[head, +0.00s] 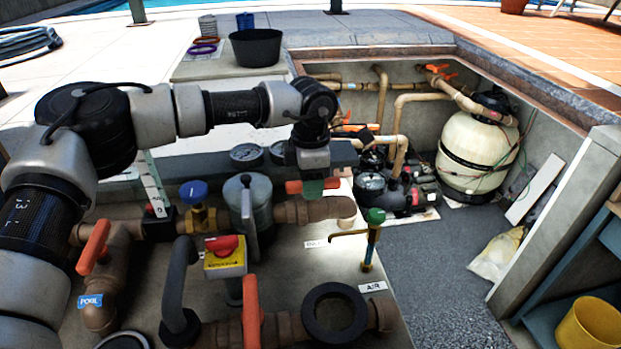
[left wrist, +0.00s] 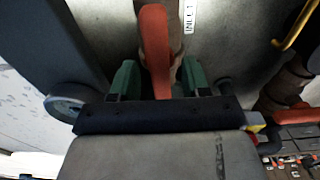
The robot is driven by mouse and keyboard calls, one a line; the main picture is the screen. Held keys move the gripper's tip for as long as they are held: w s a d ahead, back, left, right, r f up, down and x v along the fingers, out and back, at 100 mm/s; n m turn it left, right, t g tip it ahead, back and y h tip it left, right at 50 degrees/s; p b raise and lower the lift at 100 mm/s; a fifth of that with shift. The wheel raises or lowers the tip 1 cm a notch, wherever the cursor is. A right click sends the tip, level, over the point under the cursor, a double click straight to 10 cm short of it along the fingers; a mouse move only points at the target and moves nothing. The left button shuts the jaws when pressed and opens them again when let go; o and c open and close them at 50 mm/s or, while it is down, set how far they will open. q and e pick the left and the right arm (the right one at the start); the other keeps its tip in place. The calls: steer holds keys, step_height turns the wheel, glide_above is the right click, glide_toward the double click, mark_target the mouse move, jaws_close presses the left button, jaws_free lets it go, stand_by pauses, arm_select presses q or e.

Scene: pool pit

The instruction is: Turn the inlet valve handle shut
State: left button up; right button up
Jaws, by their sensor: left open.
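The inlet valve handle (left wrist: 155,48) is an orange-red lever on a brown pipe, beside a white label (left wrist: 190,16) whose visible letters begin "INL". In the left wrist view it lies between the green fingers of my left gripper (left wrist: 157,80), which is open around it. Gaps show on both sides, so the fingers look apart from it. In the head view, the orange handle (head: 294,187) shows beside my left gripper (head: 313,188), above the brown pipe; my gripper and wrist hide part of it. My right gripper is in neither view.
Other orange handles (head: 94,246) stand on nearby pipes. A blue knob (head: 193,191), a yellow box with a red knob (head: 225,257) and a green-topped tap (head: 375,216) stand close by. A cream filter tank (head: 478,150) stands in the pit at right.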

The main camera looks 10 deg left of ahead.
arm_select(q)
jaws_close()
steer(key=shift+m, duration=0.4)
steer(key=m+b, duration=0.1)
steer(key=m, duration=0.1)
steer(key=shift+f+m, duration=0.1)
steer(key=shift+m, duration=0.3)
steer(key=m, duration=0.5)
steer(key=shift+w+b, duration=0.2)
steer(key=shift+b, duration=0.15)
steer(key=m, duration=0.5)
steer(key=shift+w+d, duration=0.1)
steer(key=shift+d+m+b, duration=0.1)
steer(key=shift+m+b, duration=0.25)
steer(key=shift+m, duration=1.85)
